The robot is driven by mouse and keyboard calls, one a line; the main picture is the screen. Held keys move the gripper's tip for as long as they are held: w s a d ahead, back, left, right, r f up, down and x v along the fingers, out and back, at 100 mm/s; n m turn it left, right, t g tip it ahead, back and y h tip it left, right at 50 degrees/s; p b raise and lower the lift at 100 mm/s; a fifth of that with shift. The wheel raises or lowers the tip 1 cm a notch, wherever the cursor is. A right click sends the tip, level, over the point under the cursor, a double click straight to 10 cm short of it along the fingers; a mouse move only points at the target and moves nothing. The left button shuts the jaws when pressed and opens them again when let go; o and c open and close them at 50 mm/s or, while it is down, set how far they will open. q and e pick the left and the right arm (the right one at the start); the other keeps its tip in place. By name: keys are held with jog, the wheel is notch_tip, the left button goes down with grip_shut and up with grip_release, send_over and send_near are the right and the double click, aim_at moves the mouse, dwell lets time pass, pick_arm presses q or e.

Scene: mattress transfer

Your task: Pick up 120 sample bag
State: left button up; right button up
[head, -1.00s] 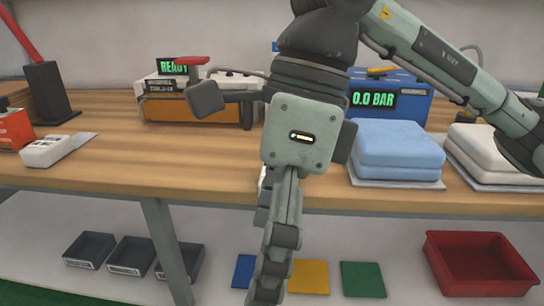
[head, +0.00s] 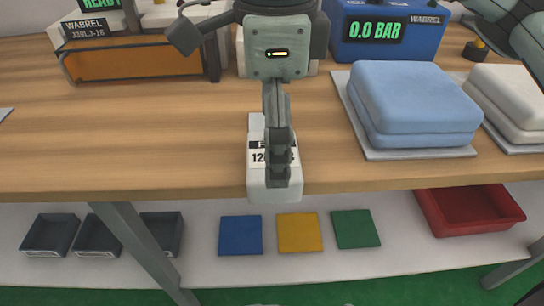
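The white sample bag (head: 259,184) lies near the table's front edge, with a black-and-white label of which "12" can be read. My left gripper is out of view.
On the wooden table (head: 120,150), a blue stack (head: 415,95) and a white stack (head: 515,100) stand right of the bag. Behind are an orange-fronted device (head: 140,60) and a blue "0.0 BAR" device (head: 390,40). Black trays (head: 50,235), coloured squares and a red bin (head: 470,212) sit below.

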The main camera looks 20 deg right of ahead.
notch_tip(320, 180, down, 3)
jog(key=shift+w+d+r, duration=0.1)
jog(key=shift+r, duration=0.1)
jog(key=shift+f, duration=0.45)
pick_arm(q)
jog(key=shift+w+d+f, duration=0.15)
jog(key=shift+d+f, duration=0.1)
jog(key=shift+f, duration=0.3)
pick_arm(e)
jog(key=c, duration=1.1)
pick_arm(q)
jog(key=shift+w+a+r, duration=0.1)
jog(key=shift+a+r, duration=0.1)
pick_arm(e)
jog(key=shift+r, duration=0.1)
